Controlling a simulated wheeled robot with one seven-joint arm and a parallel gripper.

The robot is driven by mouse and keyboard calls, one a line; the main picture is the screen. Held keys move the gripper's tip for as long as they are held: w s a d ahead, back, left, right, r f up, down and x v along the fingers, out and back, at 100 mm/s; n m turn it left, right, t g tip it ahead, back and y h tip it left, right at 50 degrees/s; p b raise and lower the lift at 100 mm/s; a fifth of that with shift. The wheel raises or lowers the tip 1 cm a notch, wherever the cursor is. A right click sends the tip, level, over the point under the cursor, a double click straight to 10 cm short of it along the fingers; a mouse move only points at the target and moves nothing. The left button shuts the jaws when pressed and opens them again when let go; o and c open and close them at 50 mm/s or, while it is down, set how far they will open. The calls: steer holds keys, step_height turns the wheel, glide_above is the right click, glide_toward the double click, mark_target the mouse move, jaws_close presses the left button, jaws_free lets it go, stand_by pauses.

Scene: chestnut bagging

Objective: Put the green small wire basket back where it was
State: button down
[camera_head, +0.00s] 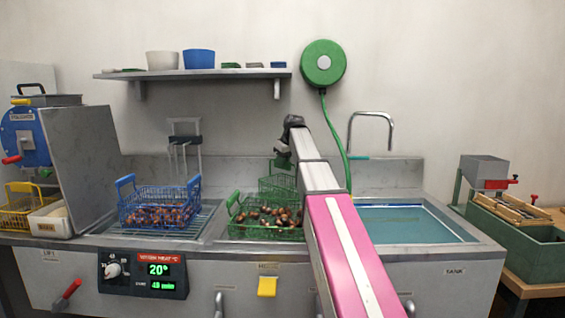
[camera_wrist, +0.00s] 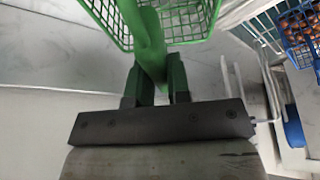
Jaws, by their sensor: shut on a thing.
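My gripper (camera_wrist: 158,80) is shut on the green handle of the green small wire basket (camera_wrist: 190,18), at the top of the wrist view. In the head view the small basket (camera_head: 277,188) hangs below my gripper (camera_head: 283,162), in front of the back wall panel. It is upright or nearly so, and I see no chestnuts through its mesh. A larger green wire basket (camera_head: 238,230) with chestnuts stands in front of and below it; I cannot tell whether the two touch. My arm hides the area just right of them.
A blue wire basket (camera_head: 128,217) with chestnuts stands to the left. A water-filled sink (camera_head: 410,224) with a tap (camera_head: 390,122) lies to the right. A wall shelf (camera_head: 215,74) holds bowls and small items above. A green hose reel (camera_head: 323,63) hangs near my arm.

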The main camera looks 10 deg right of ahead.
steer(key=c, duration=1.1)
jaws_free()
steer(key=shift+r, duration=0.1)
steer(key=v, duration=1.2)
